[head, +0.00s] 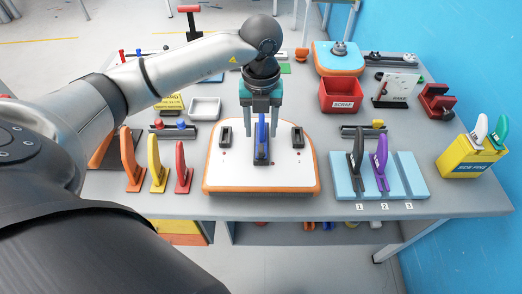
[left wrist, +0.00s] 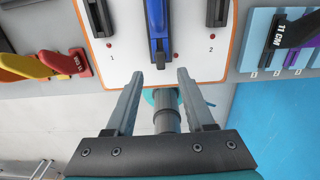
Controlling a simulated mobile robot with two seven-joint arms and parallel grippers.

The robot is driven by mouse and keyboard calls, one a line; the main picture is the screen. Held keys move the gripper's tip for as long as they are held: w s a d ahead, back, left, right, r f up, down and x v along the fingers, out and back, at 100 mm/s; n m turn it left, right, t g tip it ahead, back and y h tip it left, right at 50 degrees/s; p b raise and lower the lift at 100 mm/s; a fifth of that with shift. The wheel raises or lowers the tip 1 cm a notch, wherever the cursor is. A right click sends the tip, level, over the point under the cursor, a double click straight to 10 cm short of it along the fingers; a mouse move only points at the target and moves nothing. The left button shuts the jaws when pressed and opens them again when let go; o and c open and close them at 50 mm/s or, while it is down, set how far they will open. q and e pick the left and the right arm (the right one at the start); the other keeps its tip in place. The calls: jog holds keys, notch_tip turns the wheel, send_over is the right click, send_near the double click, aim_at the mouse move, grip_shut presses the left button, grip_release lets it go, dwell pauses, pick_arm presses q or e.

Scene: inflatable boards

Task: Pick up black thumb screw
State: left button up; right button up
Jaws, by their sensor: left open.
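I cannot clearly make out which piece is the black thumb screw. A small dark knob (head: 374,55) sits on a rail at the far right back, but it is too small to be sure. My left gripper (head: 261,122) is open and empty over the white, orange-rimmed board (head: 225,168). In the head view its fingers stand either side of the blue fin (head: 261,142). In the left wrist view the fingertips (left wrist: 160,72) point toward the same fin (left wrist: 157,25), which lies beyond them.
Black slots (head: 224,137) flank the blue fin. Orange, yellow and red fins (head: 157,166) stand left. A light-blue numbered rack (head: 347,185) holds black and purple fins. Rails with coloured knobs (head: 182,125), a red scrap bin (head: 342,97), a white tray (head: 205,108) and a yellow fin box (head: 470,158) surround the board.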

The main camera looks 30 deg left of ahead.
aim_at(261, 148)
pick_arm(q)
notch_tip(261, 148, down, 7)
jog(key=shift+r, duration=0.2)
dwell(0.3)
grip_shut()
dwell(0.4)
